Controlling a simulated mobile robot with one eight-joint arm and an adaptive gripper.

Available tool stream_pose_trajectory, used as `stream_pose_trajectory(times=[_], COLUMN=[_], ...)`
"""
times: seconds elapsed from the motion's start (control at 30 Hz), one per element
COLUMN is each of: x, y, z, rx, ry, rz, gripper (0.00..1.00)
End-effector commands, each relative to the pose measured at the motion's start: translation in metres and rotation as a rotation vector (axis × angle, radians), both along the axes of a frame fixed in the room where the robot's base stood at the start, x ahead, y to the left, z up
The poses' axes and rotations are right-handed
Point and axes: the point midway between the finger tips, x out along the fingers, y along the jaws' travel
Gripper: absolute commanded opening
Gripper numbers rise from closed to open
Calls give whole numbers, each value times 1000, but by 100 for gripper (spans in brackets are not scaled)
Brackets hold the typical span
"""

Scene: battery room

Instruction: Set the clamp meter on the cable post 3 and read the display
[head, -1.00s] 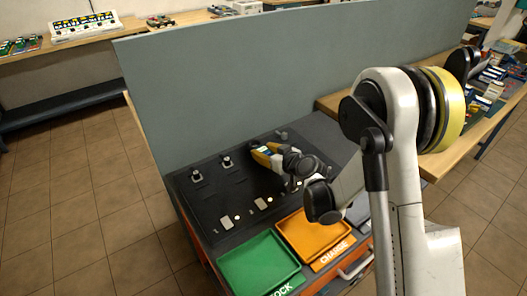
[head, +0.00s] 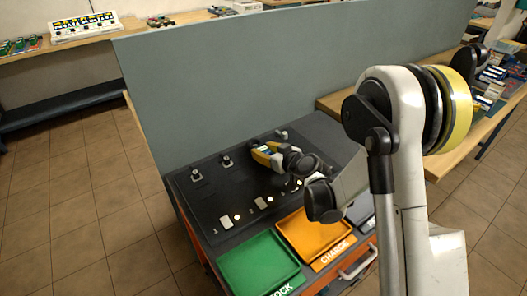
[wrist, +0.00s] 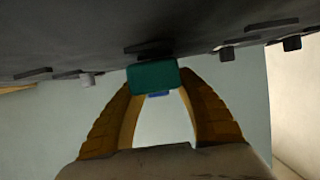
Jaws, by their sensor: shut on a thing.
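My gripper (head: 265,151) has yellow ribbed fingers and is over the black panel in the head view. In the wrist view, its fingers (wrist: 160,85) are shut on a teal block (wrist: 152,76), which I take to be the clamp meter. A small blue part shows just below it. The meter's display is not readable. Two posts (head: 196,175) (head: 226,161) stand left of my gripper and another post (head: 281,134) stands beyond it. The spot between them, which I take for cable post 3, is hidden by my gripper and the meter. I cannot tell whether the meter touches it.
The black panel (head: 205,214) carries white plates along its front. A green tray (head: 261,263) and an orange tray marked CHARGE (head: 309,237) lie in front. A grey partition (head: 250,75) stands close behind the panel. A wooden bench (head: 340,101) is at the right.

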Motion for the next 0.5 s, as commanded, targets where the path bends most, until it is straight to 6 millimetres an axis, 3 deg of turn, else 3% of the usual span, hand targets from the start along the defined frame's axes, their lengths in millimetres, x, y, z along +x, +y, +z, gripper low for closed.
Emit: stream_pose_trajectory(times=[0.5], x=[0], y=[0], z=[-4], rx=[0], ry=[0], rz=[0], gripper=[0])
